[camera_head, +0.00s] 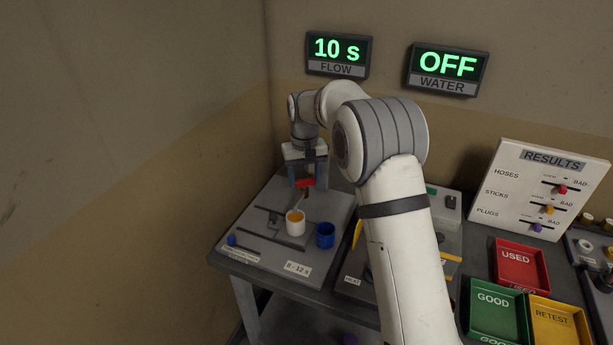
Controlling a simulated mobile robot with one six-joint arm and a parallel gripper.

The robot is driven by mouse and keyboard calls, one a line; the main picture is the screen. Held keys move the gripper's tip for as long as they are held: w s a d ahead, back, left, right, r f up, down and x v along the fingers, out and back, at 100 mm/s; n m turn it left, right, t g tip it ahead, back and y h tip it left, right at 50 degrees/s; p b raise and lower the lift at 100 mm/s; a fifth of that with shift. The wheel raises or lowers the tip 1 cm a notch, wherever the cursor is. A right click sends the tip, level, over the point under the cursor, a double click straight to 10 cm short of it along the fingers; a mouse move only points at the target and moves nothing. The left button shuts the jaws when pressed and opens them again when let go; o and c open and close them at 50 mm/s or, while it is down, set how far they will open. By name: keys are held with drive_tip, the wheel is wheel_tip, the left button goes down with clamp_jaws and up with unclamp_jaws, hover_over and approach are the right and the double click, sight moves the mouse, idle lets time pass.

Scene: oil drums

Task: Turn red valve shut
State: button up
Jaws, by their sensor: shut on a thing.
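The red valve (305,183) shows as a small red handle above the grey test stand at the left of the table. My gripper (307,176) points down over it, with a finger on each side, and is shut on the red valve. My arm comes in from the lower right and bends down to it. A white cup with orange contents (295,222) stands below the valve. The valve's body is partly hidden and too small to make out well.
A blue cup (325,235) stands right of the white cup. Wall displays read "10 s" flow (337,50) and "OFF" water (447,65). Red (521,279), green (497,298) and yellow (558,316) trays and a results board (545,160) are at right. My arm hides the table's middle.

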sight(305, 180)
drive_tip(key=m, duration=0.3)
drive_tip(key=shift+w+r+m, duration=0.1)
drive_tip(key=shift+r+m, duration=0.05)
drive_tip(key=shift+m, duration=1.95)
drive_tip(key=o, duration=0.7)
wheel_tip(305, 180, up, 7)
drive_tip(key=shift+f, duration=0.1)
drive_tip(key=shift+r, duration=0.45)
